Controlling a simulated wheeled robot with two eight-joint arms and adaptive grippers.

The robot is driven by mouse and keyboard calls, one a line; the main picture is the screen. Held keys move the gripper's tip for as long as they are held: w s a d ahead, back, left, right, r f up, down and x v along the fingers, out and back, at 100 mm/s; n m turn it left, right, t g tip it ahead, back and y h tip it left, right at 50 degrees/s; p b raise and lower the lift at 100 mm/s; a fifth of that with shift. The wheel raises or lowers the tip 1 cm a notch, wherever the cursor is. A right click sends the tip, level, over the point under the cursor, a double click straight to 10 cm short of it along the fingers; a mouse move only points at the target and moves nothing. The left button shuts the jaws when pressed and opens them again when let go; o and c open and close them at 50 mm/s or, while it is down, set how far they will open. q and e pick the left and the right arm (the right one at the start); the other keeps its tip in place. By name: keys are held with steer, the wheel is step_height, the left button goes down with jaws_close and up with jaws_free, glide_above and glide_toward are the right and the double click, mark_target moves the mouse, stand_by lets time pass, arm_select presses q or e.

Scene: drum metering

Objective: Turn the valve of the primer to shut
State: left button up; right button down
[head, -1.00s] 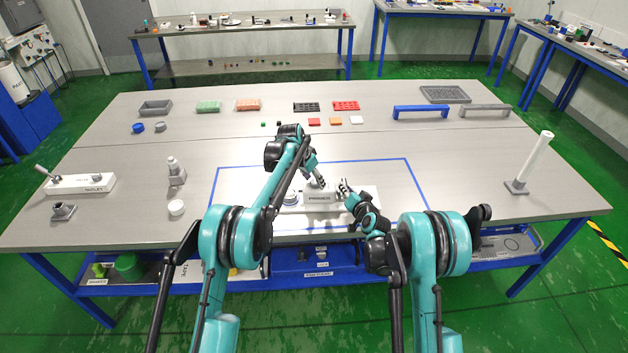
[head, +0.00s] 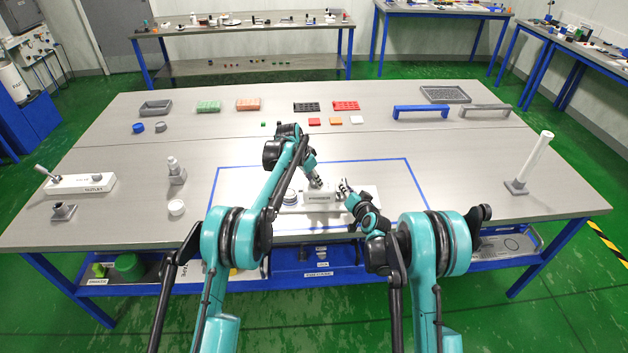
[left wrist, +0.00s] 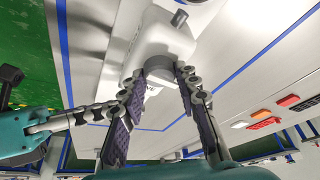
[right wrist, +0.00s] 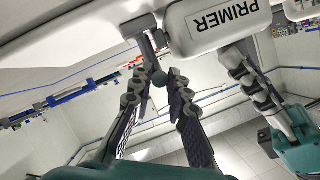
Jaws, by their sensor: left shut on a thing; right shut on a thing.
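The primer (head: 318,197) is a white block labelled PRIMER on a white base inside the blue taped outline. The label shows large in the right wrist view (right wrist: 220,22). My right gripper (right wrist: 157,76) is shut on the valve (right wrist: 147,40), a grey lever with a rounded end beside the labelled body. In the head view, both gripper tips meet close together at the primer, and the lever there is too small to read.
A white block with a lever (head: 80,184) and a grey bottle-like fitting (head: 176,170) stand at left. A white post (head: 532,162) stands at right.

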arm_select(q)
steer(key=shift+w+m+g+h, duration=0.1)
steer(key=shift+m+g+h, duration=0.25)
steer(key=shift+m, duration=0.85)
steer(key=shift+w+m+g+h, duration=0.15)
steer(key=shift+m+g, duration=0.3)
steer(key=shift+m, duration=0.75)
steer(key=shift+s, duration=0.1)
steer(key=o, duration=1.2)
steer(key=shift+c, duration=0.2)
steer(key=shift+a+r, duration=0.1)
steer(key=v, duration=1.1)
steer(key=shift+a+r, duration=0.2)
steer(key=shift+r, duration=0.15)
